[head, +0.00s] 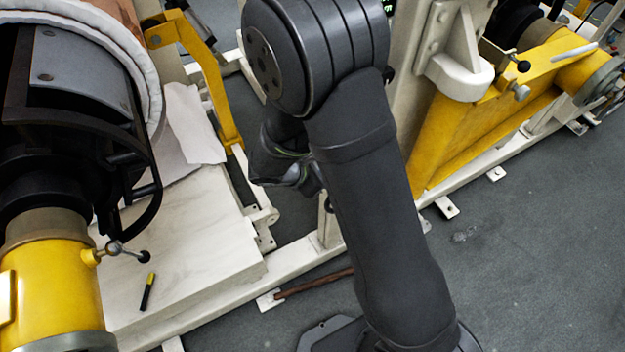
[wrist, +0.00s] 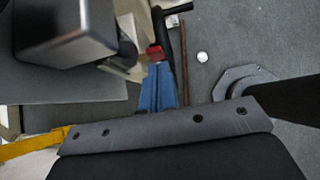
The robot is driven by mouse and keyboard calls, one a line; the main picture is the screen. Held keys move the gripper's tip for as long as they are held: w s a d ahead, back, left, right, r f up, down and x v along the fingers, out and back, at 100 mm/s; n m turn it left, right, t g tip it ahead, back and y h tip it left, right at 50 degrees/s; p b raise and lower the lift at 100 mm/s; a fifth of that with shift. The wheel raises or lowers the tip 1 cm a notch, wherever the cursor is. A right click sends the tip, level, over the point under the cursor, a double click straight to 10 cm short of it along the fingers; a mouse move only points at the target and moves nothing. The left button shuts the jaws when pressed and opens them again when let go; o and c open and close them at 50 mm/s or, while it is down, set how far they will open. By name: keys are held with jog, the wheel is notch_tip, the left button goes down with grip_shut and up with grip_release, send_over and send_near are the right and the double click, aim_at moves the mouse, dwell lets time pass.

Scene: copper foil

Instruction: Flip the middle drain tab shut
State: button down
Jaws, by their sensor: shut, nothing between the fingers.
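My gripper shows in the wrist view as two blue fingers (wrist: 161,74) side by side, shut with nothing between them. Just past their tips are a small red piece (wrist: 154,53) and a black bar (wrist: 159,24). I cannot tell whether either touches the fingers or belongs to a drain tab. In the head view my upper arm hides the fingers. My dark wrist hangs beside the pale frame left of centre. No row of drain tabs can be made out, so I cannot tell which is the middle one or how it stands.
A large dark block (wrist: 62,30) stands close in the wrist view. In the head view, a yellow motor (head: 55,270) and a white plinth (head: 205,245) are at left, with a black marker (head: 147,291) on the plinth. A brown rod (head: 315,283) lies low. Grey floor (head: 545,250) is open at right.

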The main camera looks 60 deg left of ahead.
jog(key=shift+w, duration=0.35)
jog(key=shift+w+r+g, duration=0.6)
jog(key=shift+w+g, duration=0.1)
jog(key=shift+g, duration=0.1)
jog(key=shift+r, duration=0.1)
jog(key=shift+r, duration=0.7)
jog(key=shift+s, duration=0.1)
